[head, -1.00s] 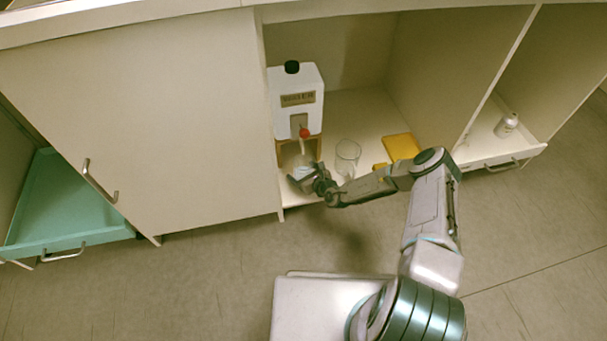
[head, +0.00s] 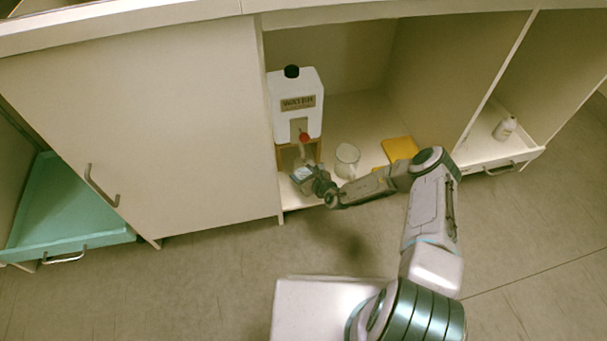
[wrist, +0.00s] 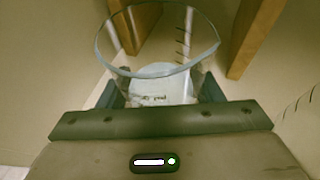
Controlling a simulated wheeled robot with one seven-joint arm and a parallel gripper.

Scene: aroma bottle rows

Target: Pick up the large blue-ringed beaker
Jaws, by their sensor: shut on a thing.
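In the wrist view a clear beaker (wrist: 125,50) with a blue-grey rim, dark graduation marks and a pale label patch stands between the fingers of my gripper (wrist: 160,92). The gripper is shut on it. In the head view my gripper (head: 302,177) is at the front of the open cabinet bay, below the water container's tap, and hides most of the held beaker. A second clear beaker (head: 347,160) stands to its right on the cabinet floor. Its marked side shows at the right edge of the wrist view (wrist: 292,108).
A white water container (head: 296,100) with a red tap sits on a wooden stand (head: 284,158) just behind my gripper. A yellow item (head: 400,148) lies to the right. A small white bottle (head: 505,128) stands in the right bay. A teal drawer (head: 65,205) is at left.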

